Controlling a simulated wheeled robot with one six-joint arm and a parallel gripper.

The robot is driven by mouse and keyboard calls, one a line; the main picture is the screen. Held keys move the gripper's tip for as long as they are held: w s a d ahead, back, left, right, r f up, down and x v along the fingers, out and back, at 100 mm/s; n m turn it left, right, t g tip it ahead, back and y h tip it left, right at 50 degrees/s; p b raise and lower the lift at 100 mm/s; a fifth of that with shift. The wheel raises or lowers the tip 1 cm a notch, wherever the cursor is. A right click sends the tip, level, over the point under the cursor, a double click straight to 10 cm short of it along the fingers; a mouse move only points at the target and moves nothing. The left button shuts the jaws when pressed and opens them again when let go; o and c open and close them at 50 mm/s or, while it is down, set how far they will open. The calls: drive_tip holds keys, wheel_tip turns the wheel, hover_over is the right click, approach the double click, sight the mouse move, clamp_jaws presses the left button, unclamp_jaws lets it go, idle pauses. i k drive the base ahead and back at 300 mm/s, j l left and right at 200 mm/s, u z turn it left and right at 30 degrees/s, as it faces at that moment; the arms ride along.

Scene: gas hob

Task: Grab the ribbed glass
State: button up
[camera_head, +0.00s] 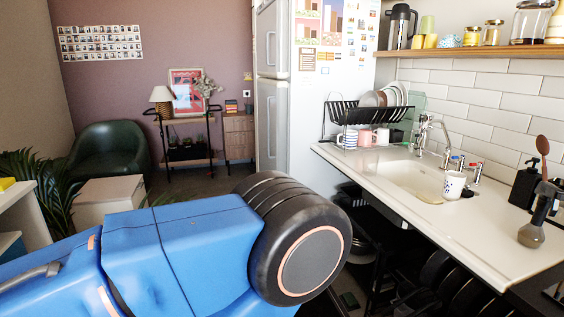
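I cannot pick out a ribbed glass for certain in the head view. A white cup with dark blue marks (454,184) stands upright on the counter at the right edge of the sink. A striped mug (347,138) and a pink mug (365,137) are at the dish rack. My gripper is not in view. My blue arm with its dark round joint fills the lower left and middle, and hides part of the floor and the space below the counter.
The pale counter (455,228) runs along the right, with a sink (415,178) and tap. A black soap bottle (524,184) and a grey bottle-shaped item (532,232) stand near its right end. A wooden shelf (480,51) above holds jars and cups. A white fridge (274,100) stands behind.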

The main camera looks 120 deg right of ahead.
sight(370, 161)
drive_tip(key=z, duration=4.9)
